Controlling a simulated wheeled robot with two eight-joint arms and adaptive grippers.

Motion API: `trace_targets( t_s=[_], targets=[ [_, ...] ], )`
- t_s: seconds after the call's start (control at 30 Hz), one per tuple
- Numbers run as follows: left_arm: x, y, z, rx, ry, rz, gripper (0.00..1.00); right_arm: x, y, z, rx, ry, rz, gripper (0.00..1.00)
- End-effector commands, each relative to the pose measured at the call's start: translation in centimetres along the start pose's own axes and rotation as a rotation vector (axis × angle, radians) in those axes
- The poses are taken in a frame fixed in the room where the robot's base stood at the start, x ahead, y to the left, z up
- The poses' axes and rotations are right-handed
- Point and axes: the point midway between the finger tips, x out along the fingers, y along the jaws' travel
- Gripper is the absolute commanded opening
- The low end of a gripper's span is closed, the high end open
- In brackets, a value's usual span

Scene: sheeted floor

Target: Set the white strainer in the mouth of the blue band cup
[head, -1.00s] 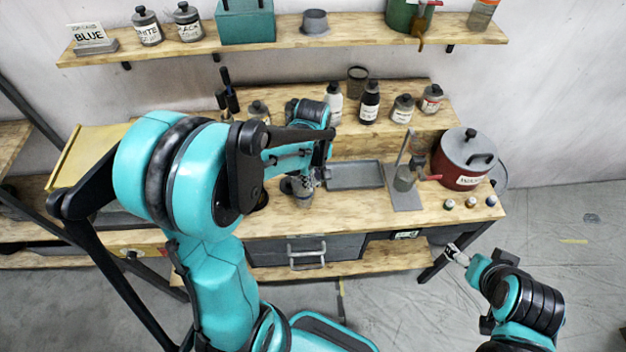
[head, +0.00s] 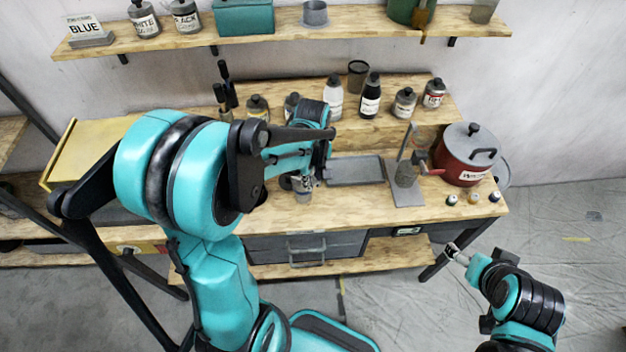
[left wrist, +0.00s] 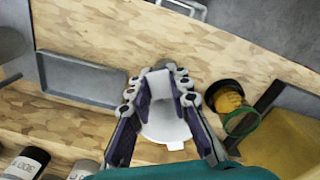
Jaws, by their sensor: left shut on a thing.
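My left gripper (head: 308,182) is over the bench just left of the grey tray. In the left wrist view its fingers (left wrist: 160,82) are shut on a pale white piece (left wrist: 166,128) with a round rim, which looks like the white strainer. In the head view a small grey cup-like shape (head: 303,196) shows right under the gripper, partly hidden by it. I cannot make out a blue band, nor whether strainer and cup touch.
The grey tray (head: 355,171) lies right of the left gripper. Beyond it are a stand (head: 407,190) and a red pot (head: 466,158). Several bottles (head: 370,97) line the raised shelf behind. Three small pots (head: 473,199) sit at the bench's right end.

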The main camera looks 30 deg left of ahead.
Motion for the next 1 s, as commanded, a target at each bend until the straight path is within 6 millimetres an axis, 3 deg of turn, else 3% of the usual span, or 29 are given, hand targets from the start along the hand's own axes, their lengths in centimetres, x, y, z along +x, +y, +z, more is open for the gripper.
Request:
trace_targets(
  t_s=[1.0],
  targets=[
    [2.6,0.0,0.0,0.0,0.0,0.0,0.01,1.9,0.0,1.4,0.0,0.0,0.0,0.81]
  ],
)
